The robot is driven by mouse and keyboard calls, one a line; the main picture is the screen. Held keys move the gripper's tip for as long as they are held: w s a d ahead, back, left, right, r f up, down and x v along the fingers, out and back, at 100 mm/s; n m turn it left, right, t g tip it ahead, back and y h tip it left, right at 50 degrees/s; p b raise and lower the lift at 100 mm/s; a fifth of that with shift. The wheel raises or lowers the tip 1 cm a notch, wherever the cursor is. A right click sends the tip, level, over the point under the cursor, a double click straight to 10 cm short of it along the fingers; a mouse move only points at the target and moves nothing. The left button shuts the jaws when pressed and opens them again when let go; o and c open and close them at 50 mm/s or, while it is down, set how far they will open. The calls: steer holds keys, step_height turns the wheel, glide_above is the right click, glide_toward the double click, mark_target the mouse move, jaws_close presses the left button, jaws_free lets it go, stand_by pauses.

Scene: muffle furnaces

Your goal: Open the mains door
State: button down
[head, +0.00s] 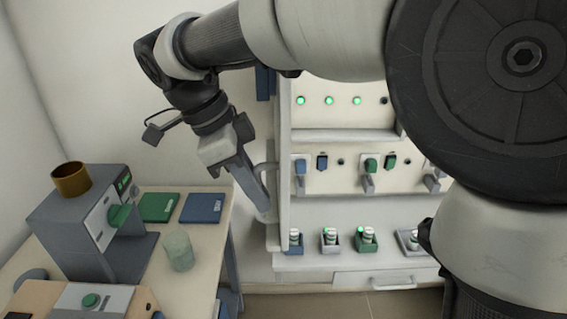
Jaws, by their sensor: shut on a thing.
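The mains door (285,125) shows as a narrow, pale upright panel at the left side of the cabinet, seen nearly edge-on. A grey bar handle (263,166) stands out on its left side. My gripper (264,208) reaches down from the upper left to the handle's lower part. Its fingers are shut on the handle, though the contact is partly hidden by the fingers. The cabinet interior shows to the right of the door, with a row of green lamps (329,100), switches with levers (369,174), and small units (366,238) on the bottom shelf.
A wooden table (211,244) at left holds a grey machine (88,223) with a brass cup (71,179), a translucent green cup (179,250), a green book (160,207) and a blue book (202,208). A drawer (385,281) lies below the shelf. My arm hides the cabinet's right side.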

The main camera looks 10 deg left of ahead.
steer(key=c, duration=1.8)
jaws_free()
steer(key=p+v, duration=0.4)
steer(key=v, duration=1.3)
steer(key=shift+r, duration=0.2)
